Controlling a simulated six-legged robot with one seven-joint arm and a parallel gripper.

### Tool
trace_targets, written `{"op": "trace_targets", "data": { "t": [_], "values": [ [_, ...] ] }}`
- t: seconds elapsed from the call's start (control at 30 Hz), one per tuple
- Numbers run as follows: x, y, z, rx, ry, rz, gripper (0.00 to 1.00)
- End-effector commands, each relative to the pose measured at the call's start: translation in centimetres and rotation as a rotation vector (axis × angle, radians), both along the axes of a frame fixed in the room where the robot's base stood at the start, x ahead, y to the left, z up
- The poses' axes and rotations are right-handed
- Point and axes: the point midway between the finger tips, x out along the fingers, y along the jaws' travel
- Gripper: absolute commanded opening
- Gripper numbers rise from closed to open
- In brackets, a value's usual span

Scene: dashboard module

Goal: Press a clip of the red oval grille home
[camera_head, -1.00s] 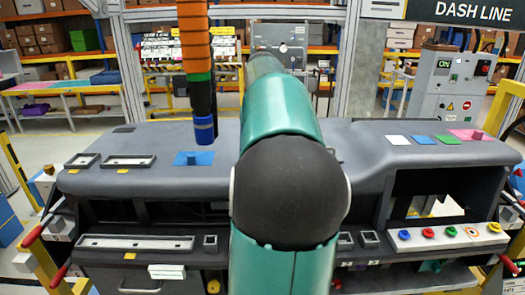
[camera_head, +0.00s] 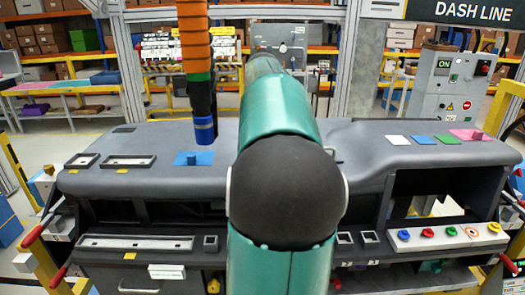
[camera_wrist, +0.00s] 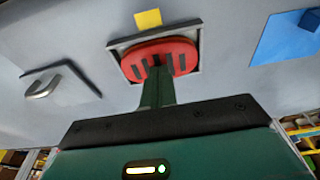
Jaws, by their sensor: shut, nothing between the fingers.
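The red oval grille (camera_wrist: 133,65) with dark slots sits in a grey rectangular frame (camera_wrist: 199,56) on the dashboard, seen in the wrist view. A yellow tag (camera_wrist: 148,19) lies beside the frame. My gripper (camera_wrist: 157,68) is shut and empty. Its fingertips overlap the near middle of the grille; I cannot tell whether they touch it. The fingers hide part of the grille's near edge, and the clips cannot be made out. In the head view my arm hides the grille and the gripper.
In the head view, a blue-tipped hanging tool (camera_head: 204,131) is left of my arm. Coloured buttons (camera_head: 427,234) line the right.

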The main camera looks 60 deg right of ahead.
Motion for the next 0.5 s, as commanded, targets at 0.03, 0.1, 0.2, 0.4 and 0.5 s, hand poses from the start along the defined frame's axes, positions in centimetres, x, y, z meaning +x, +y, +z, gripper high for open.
{"op": "trace_targets", "data": {
  "t": [0.03, 0.1, 0.2, 0.4, 0.5],
  "values": [
    [0.0, 0.0, -0.4, 0.008, 0.003, 0.000, 0.00],
    [0.0, 0.0, -0.4, 0.008, 0.003, 0.000, 0.00],
    [0.0, 0.0, -0.1, 0.007, 0.002, 0.000, 0.00],
    [0.1, 0.0, 1.7, 0.003, 0.001, 0.001, 0.00],
    [0.1, 0.0, 2.6, 0.002, 0.000, 0.001, 0.00]
  ]
}}
